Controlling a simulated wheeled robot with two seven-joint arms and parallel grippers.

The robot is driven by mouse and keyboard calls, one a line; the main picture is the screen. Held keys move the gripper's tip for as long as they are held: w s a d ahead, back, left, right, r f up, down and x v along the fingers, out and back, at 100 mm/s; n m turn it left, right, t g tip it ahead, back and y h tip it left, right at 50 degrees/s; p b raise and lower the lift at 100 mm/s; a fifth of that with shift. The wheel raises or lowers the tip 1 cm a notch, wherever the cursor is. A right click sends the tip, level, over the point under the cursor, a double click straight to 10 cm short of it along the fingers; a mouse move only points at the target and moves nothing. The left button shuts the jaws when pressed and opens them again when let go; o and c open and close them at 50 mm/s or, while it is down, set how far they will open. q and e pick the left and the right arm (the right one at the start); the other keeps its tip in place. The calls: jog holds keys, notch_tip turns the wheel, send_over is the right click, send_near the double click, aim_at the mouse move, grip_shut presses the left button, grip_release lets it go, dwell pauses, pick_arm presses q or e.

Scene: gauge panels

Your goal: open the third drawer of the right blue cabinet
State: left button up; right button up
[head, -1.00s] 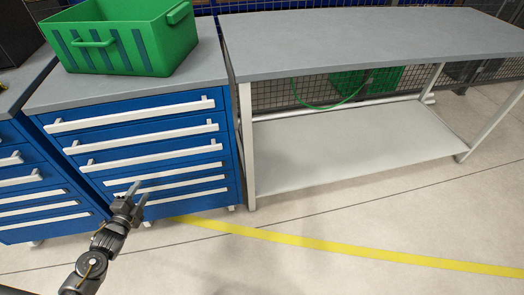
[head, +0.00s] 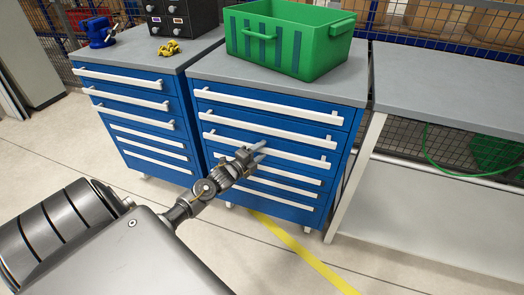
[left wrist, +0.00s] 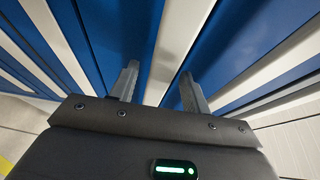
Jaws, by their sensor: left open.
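The right blue cabinet (head: 345,104) stands in the middle of the head view, with several drawers that have long white bar handles. All its drawers look shut. The third drawer's handle (head: 305,158) runs behind my left gripper (head: 262,147), which covers part of it. My left gripper is open and empty, in front of the drawer fronts around the third handle. In the left wrist view the two fingers (left wrist: 158,70) stand apart with a white handle bar (left wrist: 168,45) showing between them. Contact cannot be told. My right gripper is not in view.
A green crate (head: 290,40) sits on the right cabinet. A left blue cabinet (head: 135,118) stands close beside it, with a dark drawer box (head: 185,15) and a blue vise (head: 97,30) on top. A grey workbench (head: 440,80) stands at the right. The floor in front is clear.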

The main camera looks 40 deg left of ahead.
pick_arm(q)
jog(key=shift+w, duration=0.7)
grip_shut()
